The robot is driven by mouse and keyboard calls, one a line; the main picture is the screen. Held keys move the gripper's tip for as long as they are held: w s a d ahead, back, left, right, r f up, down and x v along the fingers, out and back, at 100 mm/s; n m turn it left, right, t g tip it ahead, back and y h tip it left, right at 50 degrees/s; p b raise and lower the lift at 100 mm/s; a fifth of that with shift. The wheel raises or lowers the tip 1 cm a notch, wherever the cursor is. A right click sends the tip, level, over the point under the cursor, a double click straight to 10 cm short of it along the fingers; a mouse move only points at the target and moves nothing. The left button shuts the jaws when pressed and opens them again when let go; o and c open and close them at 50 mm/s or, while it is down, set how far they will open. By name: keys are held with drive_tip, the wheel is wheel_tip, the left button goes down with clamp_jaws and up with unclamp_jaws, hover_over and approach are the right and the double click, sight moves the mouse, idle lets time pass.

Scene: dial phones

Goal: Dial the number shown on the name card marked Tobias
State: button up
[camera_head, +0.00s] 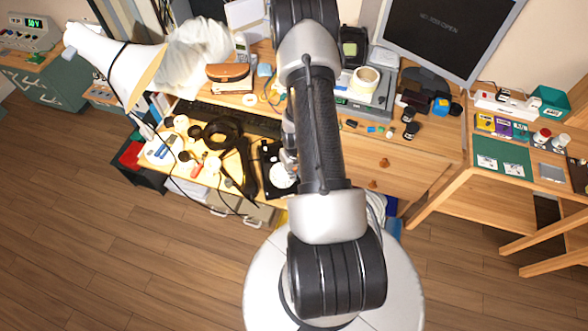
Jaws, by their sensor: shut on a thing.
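A black device with a round white disc (282,177) lies on the desk left of my upper arm. It looks like a dial phone, but my arm covers its right side and its digits are too small to read. My gripper (289,163) shows only in part beside the arm, over or at this device. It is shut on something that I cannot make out. Two small white cards (487,161) (514,168) lie on a green mat on the right-hand table. Their writing is not legible, so I cannot tell which is marked Tobias.
A lamp (115,62) stands at the left. A keyboard (228,118), headphones (222,131), a handset (241,47), a tape roll (366,79) and a monitor (450,30) crowd the desk. Coloured boxes (503,128) stand behind the green mat (500,152). Floor is open at lower left.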

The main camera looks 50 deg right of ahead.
wheel_tip(320, 180, up, 6)
drive_tip(key=s+a+p, duration=0.1)
drive_tip(key=s+p, duration=0.1)
drive_tip(key=p, duration=0.1)
drive_tip(key=shift+s+a+r+p, duration=0.15)
drive_tip(key=shift+a+p, duration=0.2)
drive_tip(key=shift+p, duration=0.05)
idle(1.1)
